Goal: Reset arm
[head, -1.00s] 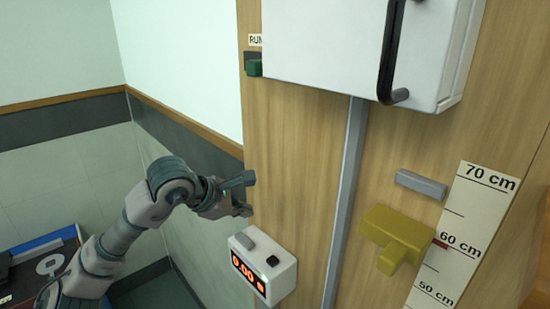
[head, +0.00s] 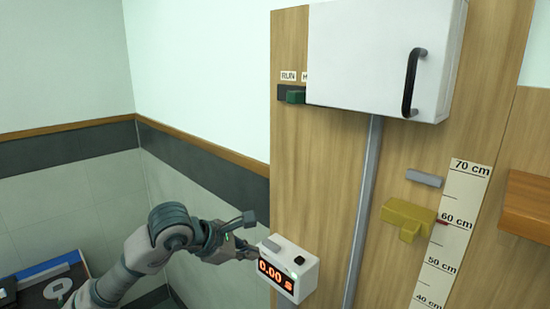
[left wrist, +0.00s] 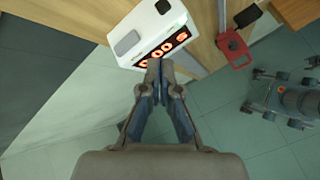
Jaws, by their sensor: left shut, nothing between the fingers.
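My left gripper (head: 254,254) is beside the left edge of the white timer box (head: 303,277) in the head view. Its two fingers (left wrist: 160,68) are shut and empty, with the tips together in the left wrist view. The timer has an orange display (head: 276,280) reading 0.00 s, a grey button (head: 270,244) and a black button (head: 299,260) on top. In the left wrist view the timer (left wrist: 130,15) is just beyond the fingertips; contact cannot be told. My right gripper is not in view.
A wooden board carries a white cabinet (head: 360,65) with a black handle (head: 411,85), a green switch (head: 296,95) beside a RUN label, a metal rail (head: 364,210), a yellow block (head: 408,215) and a centimetre scale (head: 457,220). A red part (left wrist: 234,50) shows in the left wrist view.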

